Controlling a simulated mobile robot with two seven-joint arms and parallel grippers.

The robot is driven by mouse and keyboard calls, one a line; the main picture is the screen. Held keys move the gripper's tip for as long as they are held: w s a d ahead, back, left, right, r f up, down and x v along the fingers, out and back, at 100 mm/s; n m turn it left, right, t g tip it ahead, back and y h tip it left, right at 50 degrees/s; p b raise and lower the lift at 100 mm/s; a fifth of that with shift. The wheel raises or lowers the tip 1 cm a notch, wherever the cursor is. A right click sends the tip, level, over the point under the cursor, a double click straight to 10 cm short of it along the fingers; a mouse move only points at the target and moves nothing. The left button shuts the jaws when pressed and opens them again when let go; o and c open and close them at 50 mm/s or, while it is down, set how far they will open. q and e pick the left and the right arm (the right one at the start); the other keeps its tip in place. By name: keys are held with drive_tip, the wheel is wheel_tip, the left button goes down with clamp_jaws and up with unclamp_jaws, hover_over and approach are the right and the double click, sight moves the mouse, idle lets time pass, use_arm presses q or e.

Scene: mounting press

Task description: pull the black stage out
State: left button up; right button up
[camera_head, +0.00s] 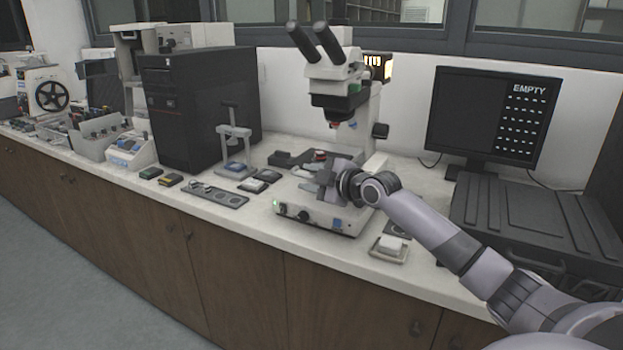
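The microscope (335,85) stands on the white counter in the middle of the view, with a white base (318,213). A dark, flat stage part (288,159) juts out to the left under its objectives; a red-topped piece (320,155) shows beside it. The rest of the stage is hidden behind my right wrist. My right gripper (326,186) is over the front of the microscope base, close to the stage. Its fingers are small and partly covered, so I cannot tell whether they are open, or whether they touch the stage. My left gripper is not in view.
A small mounting press (235,145) and a grey tray with round wells (213,195) stand to the left. A small dish with a white block (389,249) lies at the counter's front edge. A monitor (490,115) and a black case (530,225) stand right.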

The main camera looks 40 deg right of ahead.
drive_tip(key=shift+r, duration=0.1)
drive_tip(key=b+v, duration=0.1)
drive_tip(key=v, duration=0.4)
drive_tip(key=shift+s+d, duration=0.1)
drive_tip(key=shift+s, duration=0.3)
drive_tip(key=shift+s+r, duration=0.2)
drive_tip(key=shift+s, duration=0.45)
drive_tip(key=s+a+f+m+g, duration=0.1)
drive_tip(key=s+a+f, duration=0.15)
drive_tip(key=f, duration=0.45)
drive_tip(key=s+a+f+m+g, duration=0.1)
drive_tip(key=s+a+f+m, duration=0.1)
drive_tip(key=a+f, duration=0.35)
drive_tip(key=s+a+f+m+g, duration=0.1)
drive_tip(key=s+a+f, duration=0.15)
drive_tip(key=f, duration=0.55)
drive_tip(key=s+a+f+m+g, duration=0.1)
drive_tip(key=s+a+f+m, duration=0.2)
drive_tip(key=s+a+f, duration=0.3)
drive_tip(key=s+a+f+m+g, duration=0.1)
drive_tip(key=s+a+f+m, duration=0.2)
drive_tip(key=s+a+f, duration=0.4)
drive_tip(key=s+a, duration=0.2)
drive_tip(key=s, duration=0.2)
drive_tip(key=shift+s+a+y+p, duration=0.25)
drive_tip(key=shift+s+y+p, duration=0.05)
drive_tip(key=shift+s+y, duration=0.1)
